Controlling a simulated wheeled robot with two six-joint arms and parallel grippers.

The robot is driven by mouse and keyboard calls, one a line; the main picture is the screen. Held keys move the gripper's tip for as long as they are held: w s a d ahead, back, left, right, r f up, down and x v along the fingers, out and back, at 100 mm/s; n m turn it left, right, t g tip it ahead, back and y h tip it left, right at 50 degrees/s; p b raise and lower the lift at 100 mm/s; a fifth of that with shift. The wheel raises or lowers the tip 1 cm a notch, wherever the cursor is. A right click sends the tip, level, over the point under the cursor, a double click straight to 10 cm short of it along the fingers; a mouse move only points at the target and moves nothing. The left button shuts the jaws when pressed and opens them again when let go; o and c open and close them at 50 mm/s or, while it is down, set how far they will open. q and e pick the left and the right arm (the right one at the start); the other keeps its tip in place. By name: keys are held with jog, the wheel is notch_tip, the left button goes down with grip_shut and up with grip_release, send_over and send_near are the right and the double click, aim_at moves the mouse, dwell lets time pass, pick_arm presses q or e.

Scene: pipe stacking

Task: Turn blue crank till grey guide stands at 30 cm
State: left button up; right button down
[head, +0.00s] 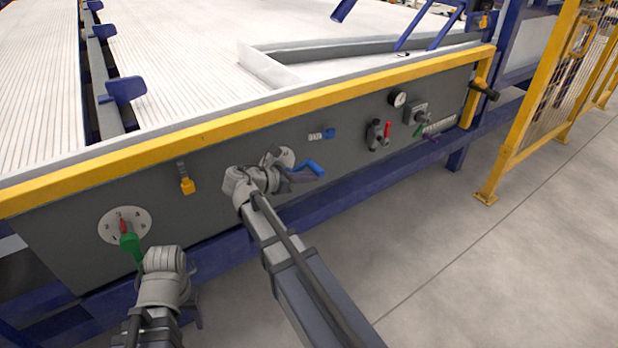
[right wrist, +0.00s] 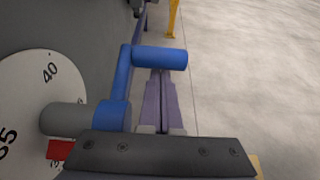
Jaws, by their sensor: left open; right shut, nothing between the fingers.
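The blue crank (head: 311,167) sticks out from the middle of the dark front panel. In the right wrist view its blue handle (right wrist: 160,58) stands beyond its grey hub (right wrist: 72,118). My right gripper (head: 300,176) is shut and empty; its purple fingers reach to the handle, but contact is unclear. A white dial (right wrist: 25,110) shows 40 and a partly cut-off number, with a red marker at its lower edge; the reading is hidden. The grey guide (head: 350,49) lies angled on the slatted bed. My left gripper (head: 196,312) is open at the lower left, its fingers mostly hidden.
A green-handled rotary switch (head: 130,243) sits above left of my left wrist. The yellow rail (head: 235,126) runs along the bed's front edge. Other panel controls include a gauge (head: 398,98) and a red lever (head: 387,130). A yellow fence (head: 540,105) stands right; floor before it is clear.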

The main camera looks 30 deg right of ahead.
jog(key=shift+h+b, duration=0.4)
jog(key=shift+b, duration=0.15)
jog(key=shift+a+r+h+b, duration=0.15)
jog(key=shift+r+h+b, duration=0.4)
jog(key=shift+h+b, duration=0.05)
jog(key=shift+a+r+h+b, duration=0.15)
jog(key=shift+r+h+b, duration=0.4)
jog(key=shift+h, duration=0.05)
jog(key=shift+a+r, duration=0.1)
dwell(0.3)
